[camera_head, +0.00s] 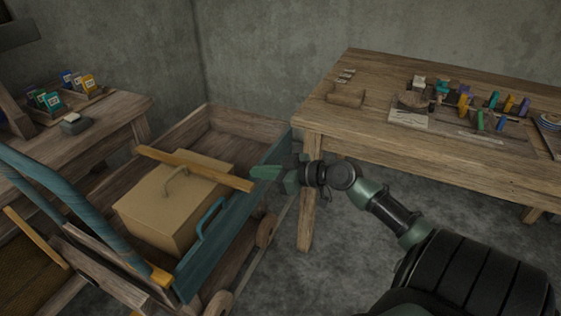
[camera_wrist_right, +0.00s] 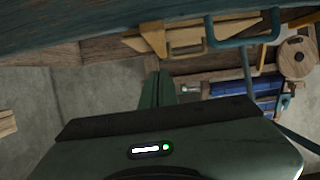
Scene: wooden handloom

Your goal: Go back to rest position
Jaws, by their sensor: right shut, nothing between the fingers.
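My right gripper (camera_head: 266,173) reaches in from the lower right in the head view. It is shut with nothing between its fingers. Its tips are by the right end of a yellow wooden bar (camera_head: 193,167), at the cart's side. I cannot tell whether they touch. In the wrist view the closed green fingers (camera_wrist_right: 157,90) point toward the cart, apart from its blue handle (camera_wrist_right: 243,41). My left gripper is not in the head view.
A wooden cart (camera_head: 190,127) holds a tan box (camera_head: 160,205) with a handle. A wooden table (camera_head: 405,146) with small coloured pieces stands at right, and a bench (camera_head: 75,138) with small packets at left. Grey floor (camera_head: 345,245) lies clear between cart and table.

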